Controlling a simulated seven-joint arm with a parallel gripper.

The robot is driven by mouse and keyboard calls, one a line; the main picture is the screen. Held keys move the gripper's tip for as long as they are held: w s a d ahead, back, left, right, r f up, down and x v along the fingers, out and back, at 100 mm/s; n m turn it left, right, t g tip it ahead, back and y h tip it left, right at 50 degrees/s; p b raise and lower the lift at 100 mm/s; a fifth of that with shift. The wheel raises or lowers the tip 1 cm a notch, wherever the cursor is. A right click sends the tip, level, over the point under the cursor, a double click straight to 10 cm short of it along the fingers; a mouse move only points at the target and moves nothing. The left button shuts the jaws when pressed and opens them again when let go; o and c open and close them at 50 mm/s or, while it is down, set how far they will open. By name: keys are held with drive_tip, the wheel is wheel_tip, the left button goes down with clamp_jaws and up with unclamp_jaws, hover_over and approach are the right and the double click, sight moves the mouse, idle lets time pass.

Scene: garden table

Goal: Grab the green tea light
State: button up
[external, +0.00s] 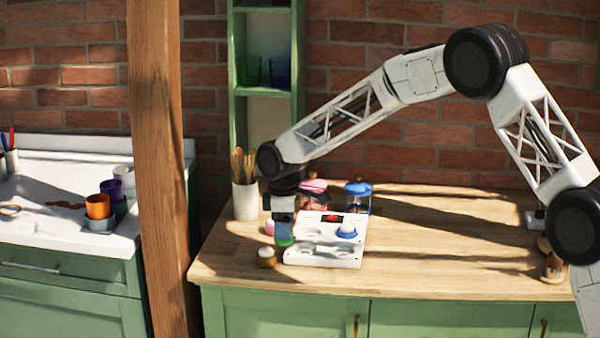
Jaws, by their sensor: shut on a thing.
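The green tea light (284,241) is at the tips of my gripper (284,233), which points down and is shut on it. It shows at the left edge of a white tray (323,262) with round wells. I cannot tell whether it is lifted or still touches a surface. A tea light with a blue base and pale top (346,231) sits in the tray's right part. A red item (333,218) lies in a dark slot at the tray's back.
A small wooden cup with a pale top (267,257) stands left of the tray, with a pink item (268,227) behind it. A utensil pot (246,200), a pink-lidded jar (313,190) and a blue-lidded jar (358,195) stand behind. The counter's right part is mostly clear.

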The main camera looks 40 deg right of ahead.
drive_tip(key=shift+s+d+r, duration=0.15)
drive_tip(key=shift+s+d, duration=0.1)
drive_tip(key=shift+s, duration=1.45)
drive_tip(key=shift+s+d+r, duration=0.2)
drive_tip(key=shift+s+d, duration=0.05)
drive_tip(key=shift+s, duration=1.45)
drive_tip(key=shift+s+d+r, duration=0.15)
drive_tip(key=shift+s+d, duration=0.1)
drive_tip(key=shift+s, duration=1.45)
drive_tip(key=shift+s+d, duration=0.1)
drive_tip(key=shift+s, duration=0.05)
